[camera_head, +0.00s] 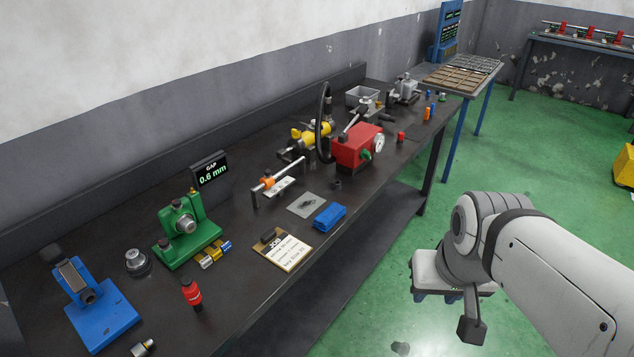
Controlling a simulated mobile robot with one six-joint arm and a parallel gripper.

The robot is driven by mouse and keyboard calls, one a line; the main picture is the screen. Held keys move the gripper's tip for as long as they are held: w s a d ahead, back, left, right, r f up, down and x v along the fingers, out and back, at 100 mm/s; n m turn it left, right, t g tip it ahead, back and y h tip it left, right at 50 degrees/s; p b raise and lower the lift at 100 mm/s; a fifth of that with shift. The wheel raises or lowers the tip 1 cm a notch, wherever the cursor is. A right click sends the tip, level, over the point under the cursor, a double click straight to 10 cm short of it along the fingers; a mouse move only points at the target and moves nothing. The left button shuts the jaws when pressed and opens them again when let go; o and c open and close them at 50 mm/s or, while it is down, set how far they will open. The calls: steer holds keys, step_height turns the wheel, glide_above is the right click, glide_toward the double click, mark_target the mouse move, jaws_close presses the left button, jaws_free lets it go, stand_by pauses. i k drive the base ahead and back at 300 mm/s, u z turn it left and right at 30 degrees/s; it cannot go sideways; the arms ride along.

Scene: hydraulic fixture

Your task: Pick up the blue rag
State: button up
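The blue rag (330,216) lies folded on the dark workbench (225,268), near its front edge and about the middle of the view. A grey flat sheet with a dark mark lies just left of it. A clipboard lies below and left of it, apart from it. My arm comes in from the right, over the green floor. Its end, with my gripper (437,297), is off the bench, to the right of the rag and lower in the picture. The fingers are mostly hidden under the wrist, so I cannot tell their opening. Nothing touches the rag.
The job clipboard (283,250), grey sheet (306,205), red pump block (358,148) and orange-knobbed bar (268,183) surround the rag. A green fixture (187,228), red bottle (192,293) and blue stand (100,313) stand further left. The green floor (520,150) beside the bench is open.

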mark_target(328, 217)
steer(key=u, duration=0.15)
steer(key=i, duration=1)
